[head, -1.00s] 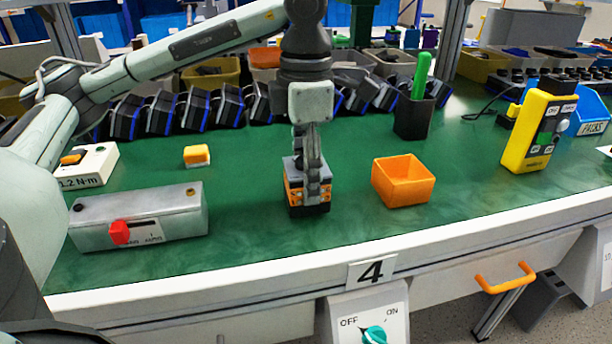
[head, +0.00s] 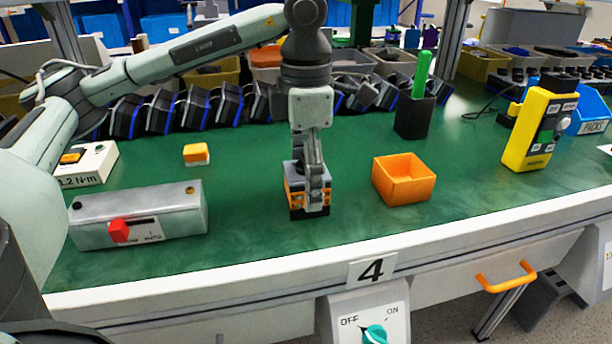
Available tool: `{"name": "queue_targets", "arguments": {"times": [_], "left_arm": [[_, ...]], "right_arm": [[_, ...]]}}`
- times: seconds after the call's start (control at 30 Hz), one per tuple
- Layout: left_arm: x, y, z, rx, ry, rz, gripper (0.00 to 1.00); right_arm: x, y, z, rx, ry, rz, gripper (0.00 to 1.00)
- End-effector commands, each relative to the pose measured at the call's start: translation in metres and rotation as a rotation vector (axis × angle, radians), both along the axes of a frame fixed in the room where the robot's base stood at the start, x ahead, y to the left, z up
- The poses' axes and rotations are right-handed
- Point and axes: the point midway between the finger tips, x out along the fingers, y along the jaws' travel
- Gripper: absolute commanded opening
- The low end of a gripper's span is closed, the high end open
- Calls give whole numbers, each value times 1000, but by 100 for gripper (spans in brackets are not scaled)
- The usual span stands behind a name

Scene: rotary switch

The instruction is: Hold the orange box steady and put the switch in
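An open, empty orange box (head: 404,190) sits on the green tabletop, right of centre. A small block with a grey top and orange and black sides (head: 295,198) stands to its left, apart from it; I cannot tell whether this is the switch. My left gripper (head: 314,190) points down at this block, its fingers overlapping the block's front and right side. The far finger is hidden, so its grip is unclear. A teal rotary knob (head: 375,335) on an OFF/ON panel shows below the table edge. My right gripper is out of view.
A grey metal box with a red knob (head: 119,231) lies at front left. A small orange-and-white block (head: 196,154), a black cup with a green-handled tool (head: 414,118) and a yellow control box (head: 540,130) stand farther back. Dark blue-edged units line the rear.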

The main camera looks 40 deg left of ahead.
Motion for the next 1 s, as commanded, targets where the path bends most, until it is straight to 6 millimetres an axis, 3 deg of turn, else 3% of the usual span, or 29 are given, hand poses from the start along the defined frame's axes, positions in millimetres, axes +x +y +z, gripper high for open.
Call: {"name": "queue_targets", "arguments": {"times": [0.17, 0.23, 0.57, 0.6, 1.0], "left_arm": [[0, 0, 2, 1, 1, 0, 75], [0, 0, 4, 0, -1, 0, 75], [5, -4, 64, 0, -3, 0, 75], [5, -4, 69, 0, -3, 0, 75], [4, -4, 78, 0, 1, 0, 75]], "right_arm": [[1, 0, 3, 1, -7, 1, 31], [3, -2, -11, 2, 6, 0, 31], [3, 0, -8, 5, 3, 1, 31], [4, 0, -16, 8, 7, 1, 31], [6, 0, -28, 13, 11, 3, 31]]}}
